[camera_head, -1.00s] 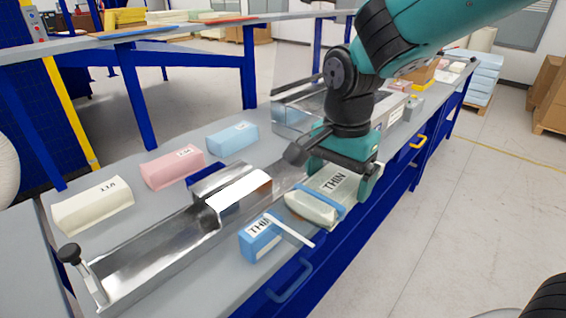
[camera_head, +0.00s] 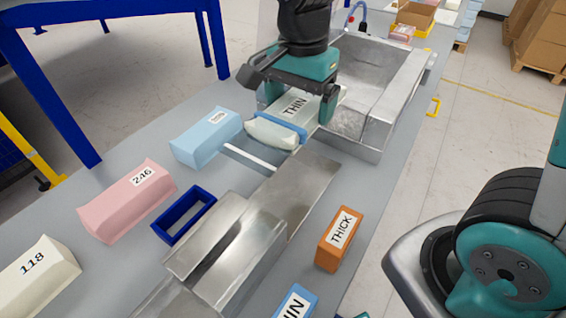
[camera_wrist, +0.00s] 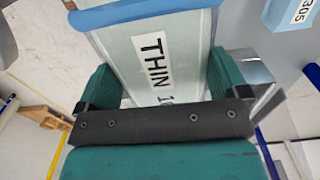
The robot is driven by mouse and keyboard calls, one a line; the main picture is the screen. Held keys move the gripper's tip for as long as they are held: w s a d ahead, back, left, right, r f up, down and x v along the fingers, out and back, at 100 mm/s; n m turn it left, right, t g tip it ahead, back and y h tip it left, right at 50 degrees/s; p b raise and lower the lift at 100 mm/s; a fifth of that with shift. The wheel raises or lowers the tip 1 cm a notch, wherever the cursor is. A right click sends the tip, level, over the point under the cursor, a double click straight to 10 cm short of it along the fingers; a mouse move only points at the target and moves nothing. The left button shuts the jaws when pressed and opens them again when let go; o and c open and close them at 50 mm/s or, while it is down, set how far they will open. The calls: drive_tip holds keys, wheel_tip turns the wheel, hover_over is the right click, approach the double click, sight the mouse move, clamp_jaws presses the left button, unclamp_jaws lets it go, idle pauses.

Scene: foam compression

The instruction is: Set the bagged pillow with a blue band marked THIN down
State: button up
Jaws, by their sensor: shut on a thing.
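The bagged pillow (camera_head: 271,133) is pale, with a blue band near one end and a white THIN label. It also shows in the wrist view (camera_wrist: 188,62), where its label reads along its length. My gripper (camera_head: 300,100) is shut on the pillow, with a teal finger on each side; its fingers also show in the wrist view (camera_wrist: 160,88). The pillow is at the far end of the steel channel, beside the light blue block. I cannot tell whether its underside touches anything.
A light blue block (camera_head: 206,137), a pink block marked 246 (camera_head: 127,201) and a cream block marked 118 (camera_head: 36,277) line the left. A blue frame (camera_head: 184,214), steel channel (camera_head: 300,190), orange THICK block (camera_head: 339,239) and blue block (camera_head: 296,303) are nearer. A steel basin (camera_head: 385,110) stands right.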

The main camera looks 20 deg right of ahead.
sight(301, 126)
drive_tip(key=f, duration=2)
drive_tip(key=shift+w+p, duration=0.25)
drive_tip(key=shift+p, duration=0.15)
drive_tip(key=o, duration=0.4)
drive_tip(key=shift+f, duration=0.15)
drive_tip(key=shift+o, duration=0.5)
drive_tip(key=shift+r, duration=0.3)
drive_tip(key=s+r+n, duration=0.2)
drive_tip(key=r, duration=0.4)
drive_tip(key=s+a+r+n+y, duration=0.1)
drive_tip(key=s+r+n, duration=0.1)
drive_tip(key=r, duration=0.4)
drive_tip(key=s+a+r+n+y+b, duration=0.1)
drive_tip(key=r+n, duration=0.2)
drive_tip(key=r, duration=0.3)
drive_tip(key=shift+s+a+n, duration=0.25)
drive_tip(key=shift+s+n, duration=0.05)
drive_tip(key=shift+s, duration=0.1)
drive_tip(key=s+a+r+n+y, duration=0.2)
drive_tip(key=s+r+n, duration=0.3)
drive_tip(key=s+n, duration=0.4)
drive_tip(key=shift+r+n, duration=0.15)
drive_tip(key=shift+n, duration=0.75)
drive_tip(key=shift+a, duration=0.1)
